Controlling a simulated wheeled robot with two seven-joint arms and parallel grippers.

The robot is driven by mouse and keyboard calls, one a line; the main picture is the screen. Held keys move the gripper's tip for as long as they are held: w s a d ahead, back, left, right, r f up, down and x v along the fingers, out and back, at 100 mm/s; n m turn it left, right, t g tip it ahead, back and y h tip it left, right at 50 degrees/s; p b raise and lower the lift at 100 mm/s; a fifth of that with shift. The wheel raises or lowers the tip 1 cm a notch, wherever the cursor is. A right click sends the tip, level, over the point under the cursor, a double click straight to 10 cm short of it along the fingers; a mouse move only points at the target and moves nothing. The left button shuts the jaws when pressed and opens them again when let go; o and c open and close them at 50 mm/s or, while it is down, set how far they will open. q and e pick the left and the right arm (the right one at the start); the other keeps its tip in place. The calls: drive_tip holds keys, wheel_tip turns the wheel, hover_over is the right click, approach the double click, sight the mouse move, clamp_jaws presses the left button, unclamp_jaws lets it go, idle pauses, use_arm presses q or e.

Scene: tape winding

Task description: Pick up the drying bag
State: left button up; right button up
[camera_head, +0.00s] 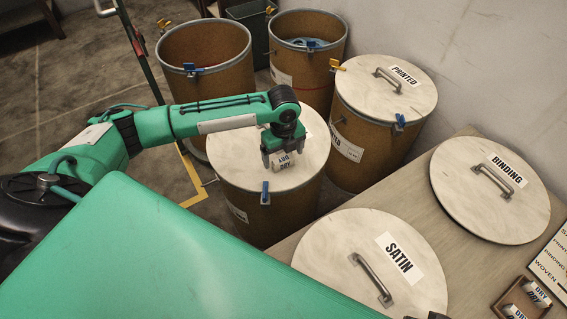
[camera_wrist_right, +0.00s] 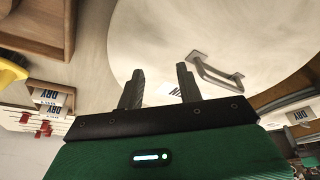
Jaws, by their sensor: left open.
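A small white drying bag with dark lettering (camera_head: 284,161) shows at the fingertips of my left gripper (camera_head: 284,152), over the pale lid of the front drum (camera_head: 240,172). My left gripper points down and is open; whether its fingers touch the bag cannot be told. More bags marked DRY (camera_head: 538,293) lie in a small wooden tray (camera_head: 508,296) at the lower right. Bags marked DRY also show at the left of the right wrist view (camera_wrist_right: 48,97). My right gripper (camera_wrist_right: 158,80) is open and empty near the SATIN lid's handle (camera_wrist_right: 212,72).
The SATIN lid (camera_head: 330,240) and BINDING lid (camera_head: 450,190) lie on the table (camera_head: 400,200). A PRINTED-lidded drum (camera_head: 365,150) stands behind. Two open drums (camera_head: 220,85) (camera_head: 310,75) stand at the back. A printed board (camera_head: 550,255) lies at the right edge.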

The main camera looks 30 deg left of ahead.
use_arm(q)
wheel_tip(320, 180, down, 3)
drive_tip(key=shift+r, duration=0.15)
drive_tip(key=c, duration=1.1)
